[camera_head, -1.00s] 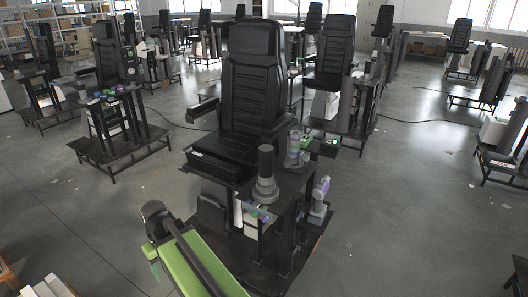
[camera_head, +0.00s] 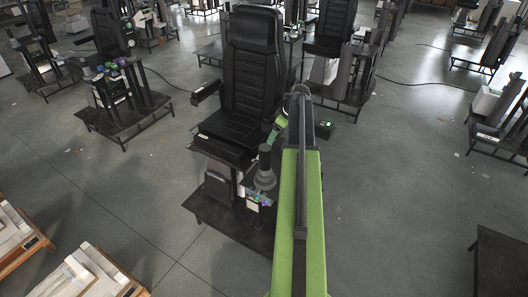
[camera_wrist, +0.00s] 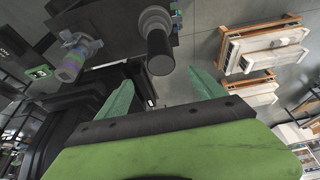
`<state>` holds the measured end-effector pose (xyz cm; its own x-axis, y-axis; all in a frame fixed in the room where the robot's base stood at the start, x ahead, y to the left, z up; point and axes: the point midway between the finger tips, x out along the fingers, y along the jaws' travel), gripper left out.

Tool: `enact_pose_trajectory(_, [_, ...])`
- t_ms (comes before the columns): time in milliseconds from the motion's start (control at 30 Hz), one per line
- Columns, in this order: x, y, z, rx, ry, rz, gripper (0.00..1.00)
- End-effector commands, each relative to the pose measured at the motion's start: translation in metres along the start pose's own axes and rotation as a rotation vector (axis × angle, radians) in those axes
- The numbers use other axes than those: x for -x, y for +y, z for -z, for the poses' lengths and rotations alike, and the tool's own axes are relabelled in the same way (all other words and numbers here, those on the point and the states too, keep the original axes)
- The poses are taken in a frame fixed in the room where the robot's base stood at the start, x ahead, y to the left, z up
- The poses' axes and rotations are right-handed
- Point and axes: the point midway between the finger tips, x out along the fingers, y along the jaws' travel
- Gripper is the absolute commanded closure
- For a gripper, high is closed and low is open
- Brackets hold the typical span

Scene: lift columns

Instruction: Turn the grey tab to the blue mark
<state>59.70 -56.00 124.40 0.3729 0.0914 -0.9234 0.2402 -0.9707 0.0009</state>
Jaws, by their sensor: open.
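My gripper (camera_wrist: 163,95) is open and empty, its two green fingers apart in the wrist view. Past the fingertips stands a grey stepped post with a dark round end (camera_wrist: 160,52); it also shows in the head view as a dark upright cylinder (camera_head: 265,160) on a grey base. To its left in the wrist view is a grey fitting with purple and green parts (camera_wrist: 76,58). I cannot make out the grey tab or the blue mark for certain.
A black seat (camera_head: 255,80) stands behind the post on a dark base plate (camera_head: 205,208). Pallets with white parts (camera_head: 95,275) lie at lower left. My green arm hides the station's right side. Open grey floor lies to the left and right.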

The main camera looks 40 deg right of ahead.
Motion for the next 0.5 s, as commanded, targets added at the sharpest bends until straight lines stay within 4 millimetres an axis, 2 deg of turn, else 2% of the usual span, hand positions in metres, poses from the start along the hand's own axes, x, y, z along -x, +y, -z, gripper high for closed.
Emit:
enact_pose_trajectory(167, [-0.027, 0.000, -0.003, 0.000, -0.001, 0.000, 0.21])
enact_pose_trajectory(500, [-0.104, 0.000, -0.004, 0.000, -0.001, 0.000, 0.21])
